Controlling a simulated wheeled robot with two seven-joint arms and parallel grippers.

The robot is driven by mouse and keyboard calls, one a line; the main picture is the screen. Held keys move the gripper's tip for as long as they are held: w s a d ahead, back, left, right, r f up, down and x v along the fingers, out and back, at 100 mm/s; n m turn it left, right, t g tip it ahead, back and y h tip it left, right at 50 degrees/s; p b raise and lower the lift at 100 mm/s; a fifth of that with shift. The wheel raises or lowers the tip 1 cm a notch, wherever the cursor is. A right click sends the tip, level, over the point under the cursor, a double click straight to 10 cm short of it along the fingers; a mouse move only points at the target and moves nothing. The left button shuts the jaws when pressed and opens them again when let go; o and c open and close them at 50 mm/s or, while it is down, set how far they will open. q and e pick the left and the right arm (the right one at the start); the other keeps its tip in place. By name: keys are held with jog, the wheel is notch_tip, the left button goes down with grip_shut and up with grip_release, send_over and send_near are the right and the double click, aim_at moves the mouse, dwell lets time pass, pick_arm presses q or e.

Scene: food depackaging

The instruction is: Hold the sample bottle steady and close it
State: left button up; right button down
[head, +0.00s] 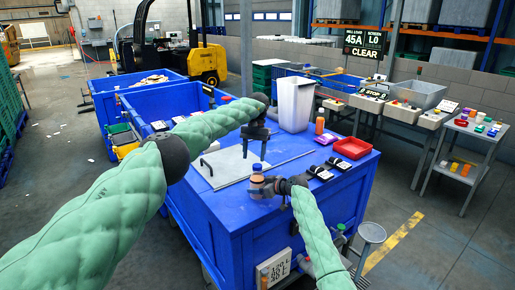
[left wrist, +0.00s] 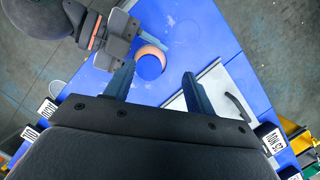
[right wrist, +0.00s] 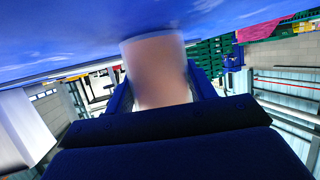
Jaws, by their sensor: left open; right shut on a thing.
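The sample bottle (head: 257,182), a small orange-brown bottle, stands upright at the near edge of the blue table. A dark bluish cap (head: 257,168) shows at its top; I cannot tell if it is tight. In the left wrist view the bottle's round blue top (left wrist: 150,67) shows with an orange rim beside it. My right gripper (head: 263,187) is shut on the bottle's body, which fills the middle of the right wrist view (right wrist: 158,70), blurred. My left gripper (head: 255,151) is open and empty, pointing down above and behind the bottle.
A grey metal plate (head: 228,166) with a handle lies left of the bottle. A white bin (head: 296,105), an orange container (head: 320,125), a red tray (head: 353,148) and black-and-white labelled items (head: 321,173) are further right. The blue tabletop between them has free room.

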pick_arm(q)
jog(key=r+n, duration=0.1)
jog(key=n, duration=0.7)
jog(key=r+n+t, duration=0.1)
jog(key=n, duration=0.6)
jog(key=r+n+t, duration=0.1)
jog(key=n, duration=0.7)
jog(key=shift+s+r+n+h, duration=0.3)
jog(key=shift+s+h, duration=0.1)
jog(key=n, duration=0.4)
jog(key=shift+d+r, duration=0.15)
jog(key=shift+d, duration=0.15)
jog(key=n, duration=0.4)
jog(key=shift+d+t, duration=0.2)
jog(key=shift+t, duration=0.1)
jog(key=n, duration=0.5)
jog(key=shift+d+r+n, duration=0.1)
jog(key=shift+n, duration=0.2)
jog(key=n, duration=0.5)
jog(key=shift+w, duration=0.15)
jog(key=n, duration=0.4)
jog(key=shift+n, duration=0.4)
